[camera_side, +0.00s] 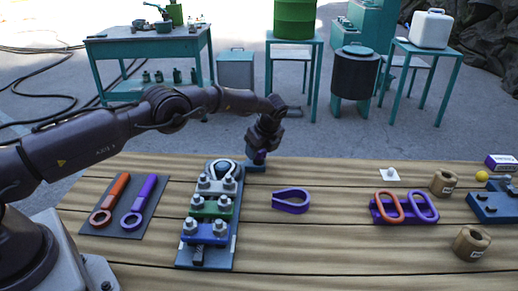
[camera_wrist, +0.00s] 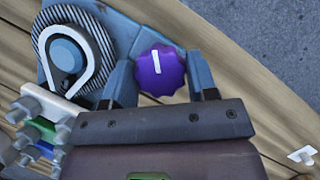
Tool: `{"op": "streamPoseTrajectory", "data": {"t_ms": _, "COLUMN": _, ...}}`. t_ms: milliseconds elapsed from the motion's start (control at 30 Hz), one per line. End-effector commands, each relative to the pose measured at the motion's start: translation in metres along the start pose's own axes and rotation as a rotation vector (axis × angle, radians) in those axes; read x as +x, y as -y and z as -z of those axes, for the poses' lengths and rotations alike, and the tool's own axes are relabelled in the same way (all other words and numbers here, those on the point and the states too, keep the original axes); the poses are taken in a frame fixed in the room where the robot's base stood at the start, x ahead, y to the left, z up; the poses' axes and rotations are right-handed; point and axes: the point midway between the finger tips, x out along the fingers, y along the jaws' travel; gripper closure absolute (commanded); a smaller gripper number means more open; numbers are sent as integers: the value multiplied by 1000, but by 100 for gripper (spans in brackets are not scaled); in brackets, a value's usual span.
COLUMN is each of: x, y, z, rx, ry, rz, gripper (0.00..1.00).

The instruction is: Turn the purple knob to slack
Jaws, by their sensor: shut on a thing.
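The purple knob (camera_wrist: 160,74) is scalloped and has a white line on top pointing toward the upper edge of the wrist view. It sits on a blue plate beside a ribbed grey reel (camera_wrist: 92,32) with a white loop around its blue hub (camera_wrist: 66,56). My gripper (camera_wrist: 161,66) has one finger on each side of the knob and is shut on it. In the side view my gripper (camera_side: 262,150) points down at the far end of the plank table, and the knob (camera_side: 260,157) is mostly hidden by it.
Left of the knob stands a clamp board (camera_side: 206,257) with white, green and blue bars and several bolts. A purple loop (camera_side: 291,207) lies on the table nearby. Orange and purple wrenches (camera_side: 130,215) lie on a dark mat at left. The table edge is just behind the knob.

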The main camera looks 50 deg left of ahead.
Motion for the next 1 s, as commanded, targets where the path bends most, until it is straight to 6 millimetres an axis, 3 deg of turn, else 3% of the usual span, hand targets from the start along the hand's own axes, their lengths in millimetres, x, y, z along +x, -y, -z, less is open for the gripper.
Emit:
{"op": "streamPoseTrajectory", "data": {"t_ms": 433, "x": -1, "y": 0, "z": 1, "rx": -54, "ry": -1, "rz": -21, "gripper": 71}}
{"op": "streamPoseTrajectory", "data": {"t_ms": 467, "x": -1, "y": 0, "z": 1, "rx": -54, "ry": -1, "rz": -21, "gripper": 45}}
{"op": "streamPoseTrajectory", "data": {"t_ms": 567, "x": -1, "y": 0, "z": 1, "rx": -53, "ry": 0, "rz": -21, "gripper": 22}}
{"op": "streamPoseTrajectory", "data": {"t_ms": 867, "x": -2, "y": 0, "z": 0, "rx": -53, "ry": 0, "rz": -20, "gripper": 22}}
{"op": "streamPoseTrajectory", "data": {"t_ms": 1000, "x": -16, "y": 1, "z": 0, "rx": -52, "ry": 0, "rz": -18, "gripper": 22}}
